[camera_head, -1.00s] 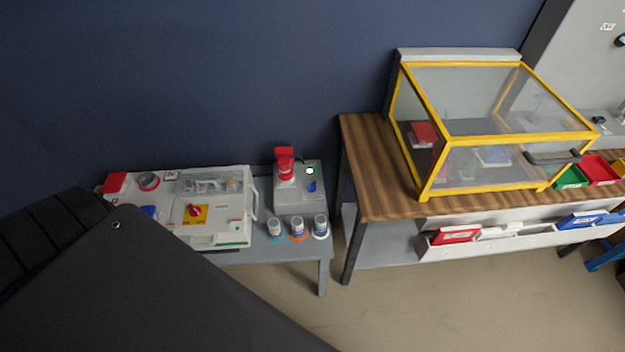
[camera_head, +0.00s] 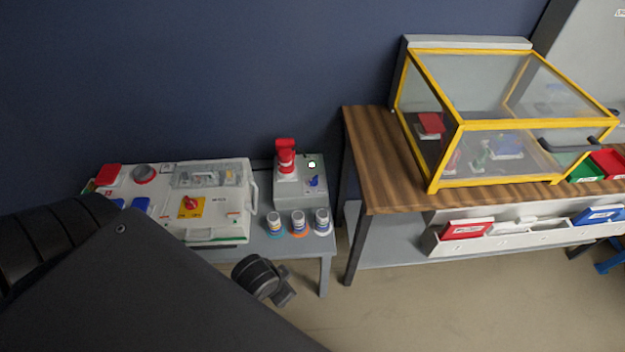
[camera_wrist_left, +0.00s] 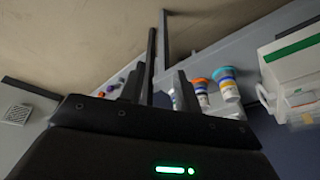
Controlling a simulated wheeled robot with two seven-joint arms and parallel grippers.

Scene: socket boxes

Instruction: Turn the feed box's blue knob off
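The feed box (camera_head: 301,193) is the small grey box on the low grey bench in the head view. A red plug (camera_head: 286,156) stands on its left part. The blue knob (camera_head: 314,181) is on its right, below a lit green-white lamp (camera_head: 312,164). The knob's exact angle is too small to tell. My left gripper (camera_wrist_left: 158,88) shows in the left wrist view, its two dark fingers apart with nothing between them. My right gripper is not in view.
Several small cups (camera_head: 299,224) stand before the feed box. A larger white box (camera_head: 225,174) with a red-and-yellow switch sits to its left. At right is a wooden table (camera_head: 386,184) with a yellow-framed clear case (camera_head: 495,125). The floor in front is clear.

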